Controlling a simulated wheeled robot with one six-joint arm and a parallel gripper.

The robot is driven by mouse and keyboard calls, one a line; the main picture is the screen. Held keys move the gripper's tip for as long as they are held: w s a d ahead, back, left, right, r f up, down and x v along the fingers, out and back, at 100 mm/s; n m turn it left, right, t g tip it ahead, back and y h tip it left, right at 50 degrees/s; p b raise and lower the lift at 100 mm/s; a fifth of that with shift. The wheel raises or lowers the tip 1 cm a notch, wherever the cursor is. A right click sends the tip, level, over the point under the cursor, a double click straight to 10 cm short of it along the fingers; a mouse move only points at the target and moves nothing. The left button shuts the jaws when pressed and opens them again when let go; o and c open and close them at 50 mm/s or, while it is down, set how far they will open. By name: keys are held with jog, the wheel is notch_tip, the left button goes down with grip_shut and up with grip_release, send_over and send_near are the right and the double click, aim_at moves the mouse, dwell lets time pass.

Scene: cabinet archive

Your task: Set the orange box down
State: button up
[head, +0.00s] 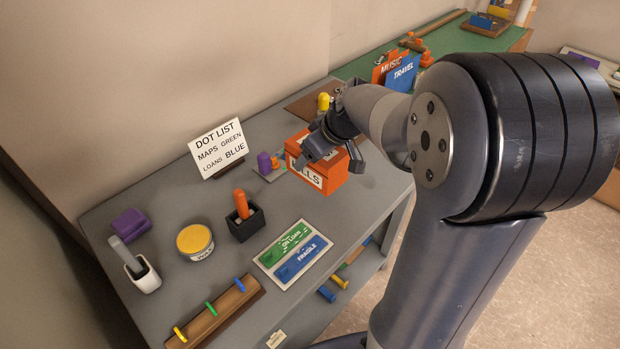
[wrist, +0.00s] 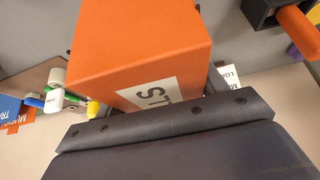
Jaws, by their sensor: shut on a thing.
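The orange box (head: 338,181) is near the right end of the grey table, with a white label on its front ending in "LLS". My gripper (head: 330,158) is over its top and shut on it, hiding part of its top. In the wrist view the orange box (wrist: 140,45) fills the upper middle, against my gripper's dark body, with part of a white label showing. I cannot tell whether its underside touches the table.
The grey table (head: 160,190) has a dot list sign (head: 218,147), a dark holder (head: 245,225), a yellow-lidded tin (head: 195,240) and a green-and-blue card (head: 293,252). A purple block (head: 264,162) stands close left of the box. Orange and blue folders (head: 402,72) stand on the green surface behind.

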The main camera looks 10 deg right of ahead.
aim_at(334, 157)
jog(key=shift+f, duration=3.5)
jog(key=shift+f+b, duration=0.15)
jog(key=shift+b, duration=0.15)
jog(key=o, duration=1.3)
jog(key=shift+d+r, duration=0.1)
jog(key=shift+r, duration=0.2)
jog(key=v, duration=1.1)
jog(key=shift+s+r, duration=0.25)
jog(key=shift+r, duration=0.05)
